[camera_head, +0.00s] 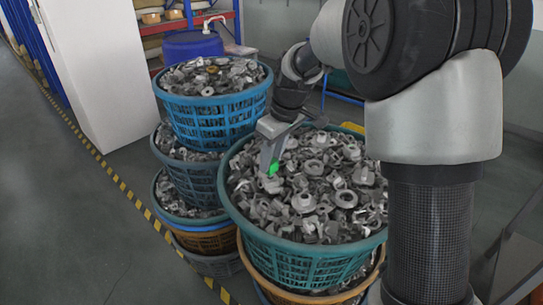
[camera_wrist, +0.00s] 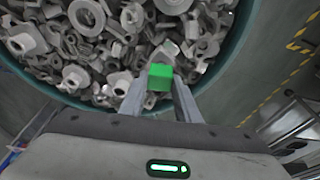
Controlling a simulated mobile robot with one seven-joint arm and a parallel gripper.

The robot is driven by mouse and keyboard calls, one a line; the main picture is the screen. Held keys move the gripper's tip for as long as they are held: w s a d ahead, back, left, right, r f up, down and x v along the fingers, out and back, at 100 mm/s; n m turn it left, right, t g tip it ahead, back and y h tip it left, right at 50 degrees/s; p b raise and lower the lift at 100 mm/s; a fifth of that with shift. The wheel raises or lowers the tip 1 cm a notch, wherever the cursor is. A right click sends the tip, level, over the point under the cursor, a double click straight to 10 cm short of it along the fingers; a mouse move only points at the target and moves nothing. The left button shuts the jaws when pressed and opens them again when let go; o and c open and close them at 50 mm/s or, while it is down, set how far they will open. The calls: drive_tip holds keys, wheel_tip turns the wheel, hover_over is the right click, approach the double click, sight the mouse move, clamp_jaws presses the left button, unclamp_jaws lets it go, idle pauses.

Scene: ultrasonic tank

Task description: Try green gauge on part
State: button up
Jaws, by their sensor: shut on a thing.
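My gripper (camera_head: 273,160) is over the left part of the near teal basket of grey metal parts. It is shut on the green gauge (camera_head: 273,168), a small bright green block at the fingertips. In the wrist view the green gauge (camera_wrist: 160,76) sits between the two fingers of my gripper (camera_wrist: 158,88), with the metal parts behind it. The metal parts (camera_head: 315,180) are a loose heap of rings, flanges and brackets. I cannot tell which one is the part to be gauged, or whether the gauge touches any of them.
The near teal basket (camera_head: 310,262) stands on an orange one. A stack of baskets with a blue one (camera_head: 212,122) on top, full of parts, stands to its left. A white cabinet (camera_head: 92,75) and a blue barrel (camera_head: 191,47) are behind. Floor at the left is clear.

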drive_tip(key=shift+f, duration=0.45)
idle(1.4)
drive_tip(key=shift+r, duration=0.15)
drive_tip(key=shift+r+p, duration=0.8)
drive_tip(key=shift+r, duration=0.7)
drive_tip(key=shift+f+b, duration=0.9)
drive_tip(key=shift+f, duration=0.3)
drive_tip(key=shift+f+b, duration=0.3)
drive_tip(key=shift+f, duration=0.15)
drive_tip(key=shift+r, duration=0.2)
idle(0.3)
drive_tip(key=shift+r+p, duration=1.1)
drive_tip(key=shift+r, duration=0.35)
